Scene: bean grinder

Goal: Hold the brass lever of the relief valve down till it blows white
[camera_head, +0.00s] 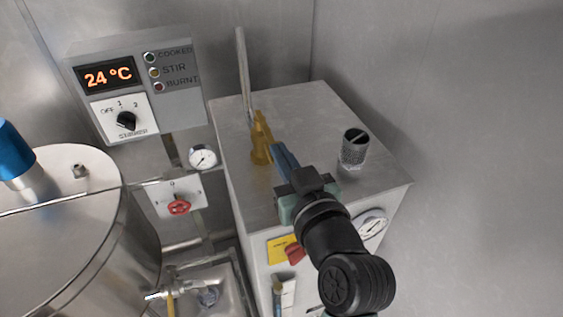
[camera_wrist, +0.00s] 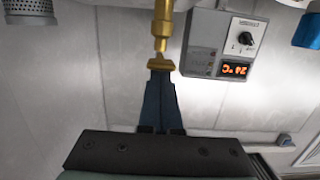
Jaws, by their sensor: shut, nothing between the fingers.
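The relief valve (camera_head: 260,150) is a brass fitting on top of a grey metal box, beside a thin upright pipe. In the wrist view its brass stem (camera_wrist: 163,25) comes in from the top edge. The brass lever (camera_wrist: 161,64) is a short bar right at the tips of my fingers; I cannot tell whether they touch it or how far it is pressed. My gripper (camera_head: 276,150) is shut with nothing between its blue fingers, and it also shows in the wrist view (camera_wrist: 160,75). No white plume shows at the valve.
A perforated metal cylinder (camera_head: 353,150) stands on the box (camera_head: 315,105) to the right of my gripper. A control panel (camera_head: 135,85) reading 24 °C is at the back left. A steel vessel (camera_head: 60,240) with a blue part (camera_head: 15,155) fills the left.

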